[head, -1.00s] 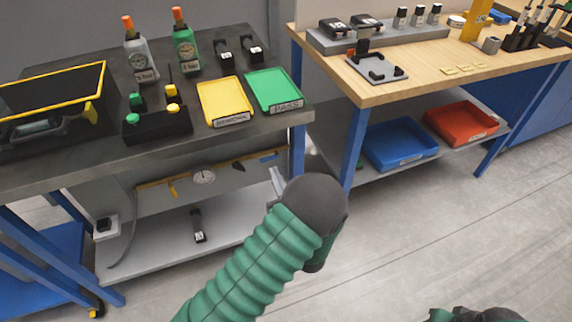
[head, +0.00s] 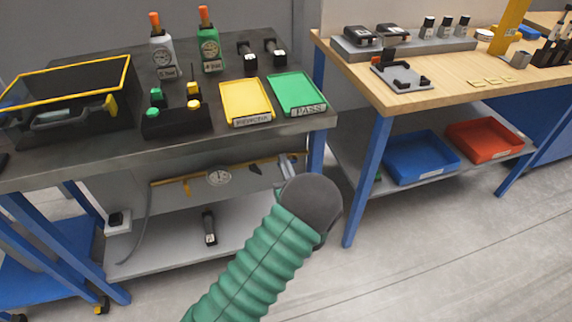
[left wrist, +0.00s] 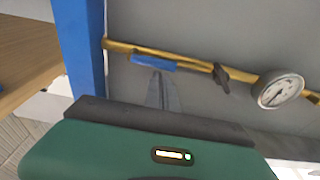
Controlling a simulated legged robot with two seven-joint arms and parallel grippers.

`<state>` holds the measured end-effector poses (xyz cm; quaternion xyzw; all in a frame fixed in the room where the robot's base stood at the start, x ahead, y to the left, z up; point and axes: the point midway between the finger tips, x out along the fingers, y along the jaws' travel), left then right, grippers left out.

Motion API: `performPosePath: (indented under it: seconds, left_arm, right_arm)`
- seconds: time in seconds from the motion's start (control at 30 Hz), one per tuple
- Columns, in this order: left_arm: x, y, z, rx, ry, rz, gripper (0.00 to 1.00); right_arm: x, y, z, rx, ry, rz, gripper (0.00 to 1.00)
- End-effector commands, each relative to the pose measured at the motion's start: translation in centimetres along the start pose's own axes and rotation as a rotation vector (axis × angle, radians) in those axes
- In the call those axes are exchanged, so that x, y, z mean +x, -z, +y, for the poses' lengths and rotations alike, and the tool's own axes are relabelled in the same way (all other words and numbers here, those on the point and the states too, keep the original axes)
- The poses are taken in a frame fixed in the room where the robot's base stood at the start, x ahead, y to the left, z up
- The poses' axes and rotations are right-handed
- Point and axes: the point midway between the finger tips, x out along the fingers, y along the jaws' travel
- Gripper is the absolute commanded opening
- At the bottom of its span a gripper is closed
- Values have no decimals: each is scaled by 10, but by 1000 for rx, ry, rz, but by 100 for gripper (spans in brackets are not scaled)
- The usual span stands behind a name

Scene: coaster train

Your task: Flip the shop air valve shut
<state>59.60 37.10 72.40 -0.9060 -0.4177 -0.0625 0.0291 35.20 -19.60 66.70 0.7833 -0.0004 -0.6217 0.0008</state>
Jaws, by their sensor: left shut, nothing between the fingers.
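A brass air pipe (head: 165,181) runs along the grey panel under the dark bench, with a round white gauge (head: 219,177) on it. In the left wrist view a blue lever (left wrist: 152,63) lies along the pipe near its end by the blue leg. A dark fitting (left wrist: 221,76) sits between lever and gauge (left wrist: 278,91). My left gripper (head: 286,163) is shut and empty near that end of the pipe. Its fingertips (left wrist: 160,80) point at the blue lever, just below it in the picture; contact cannot be told. In the head view the gripper largely hides the lever.
Blue bench legs (head: 316,150) stand close beside the gripper. The lower shelf (head: 180,240) holds a small dark tool (head: 209,227). Above, the dark benchtop (head: 120,170) carries yellow (head: 246,98) and green (head: 296,92) trays. The floor in front is clear.

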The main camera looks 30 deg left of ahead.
Motion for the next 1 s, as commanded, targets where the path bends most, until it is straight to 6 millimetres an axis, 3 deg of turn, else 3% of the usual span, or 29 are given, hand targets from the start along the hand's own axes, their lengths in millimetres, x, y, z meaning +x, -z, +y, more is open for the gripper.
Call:
performPosePath:
  seconds: [0.1,0.57,1.0]
  left_arm:
    - [-3,-8,0,-1,-1,0,0]
    - [-3,-8,0,-11,2,0,0]
    - [-4,-18,-3,-162,24,0,0]
  right_arm:
    - [4,-1,0,0,0,0,36]
    - [4,-1,0,0,0,0,36]
    - [17,-4,0,0,0,0,36]
